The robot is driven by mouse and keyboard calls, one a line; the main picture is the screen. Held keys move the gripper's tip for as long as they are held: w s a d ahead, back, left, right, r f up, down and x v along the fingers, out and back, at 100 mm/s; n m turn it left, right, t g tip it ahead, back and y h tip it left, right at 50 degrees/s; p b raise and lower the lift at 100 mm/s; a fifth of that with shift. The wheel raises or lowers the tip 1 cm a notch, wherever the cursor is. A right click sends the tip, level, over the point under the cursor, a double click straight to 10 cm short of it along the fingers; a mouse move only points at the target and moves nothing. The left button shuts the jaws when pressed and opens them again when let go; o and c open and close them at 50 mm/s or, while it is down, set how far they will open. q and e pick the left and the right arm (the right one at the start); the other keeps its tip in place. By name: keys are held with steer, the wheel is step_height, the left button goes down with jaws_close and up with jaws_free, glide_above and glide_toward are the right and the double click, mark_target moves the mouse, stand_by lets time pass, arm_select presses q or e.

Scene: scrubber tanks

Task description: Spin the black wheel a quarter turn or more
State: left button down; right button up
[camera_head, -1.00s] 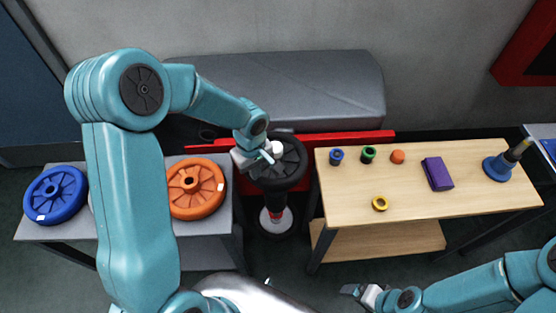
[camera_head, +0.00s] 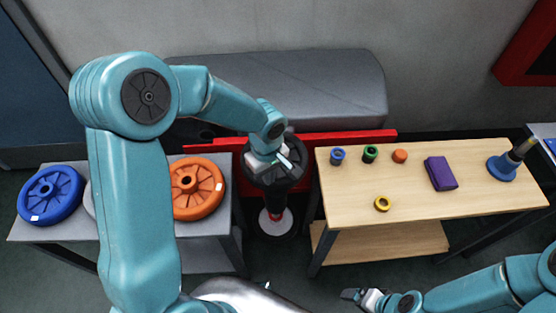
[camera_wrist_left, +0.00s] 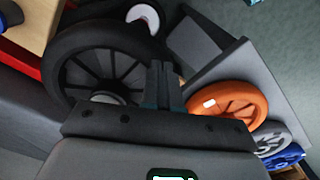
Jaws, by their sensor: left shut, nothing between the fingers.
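The black wheel (camera_head: 293,179) is spoked and sits on top of a post with a red section, between the two tables. My left gripper (camera_head: 286,161) is over it and hides much of it in the head view. In the left wrist view the wheel (camera_wrist_left: 83,52) shows its rim and spokes, and my left fingers (camera_wrist_left: 162,84) are closed together with nothing between them, in front of its rim. I cannot tell if they touch it. My right gripper (camera_head: 352,294) is low at the bottom, away from the wheel; its jaw state is unclear.
A grey table at left holds a blue wheel (camera_head: 50,194), an orange wheel (camera_head: 197,187) and a partly hidden grey wheel (camera_wrist_left: 271,138). A wooden table (camera_head: 430,200) at right holds small rings, a purple block (camera_head: 440,172) and a blue stand (camera_head: 502,165). A red beam (camera_head: 350,140) runs behind the wheel.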

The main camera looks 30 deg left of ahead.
mark_target(286, 180)
arm_select(q)
steer(key=shift+d, duration=0.1)
steer(key=shift+d, duration=0.1)
steer(key=shift+w+d+f+b, duration=0.15)
steer(key=shift+w+d+b, duration=0.3)
steer(key=shift+d, duration=0.4)
steer(key=shift+d, duration=0.1)
steer(key=shift+w+d, duration=0.75)
steer(key=shift+d, duration=0.1)
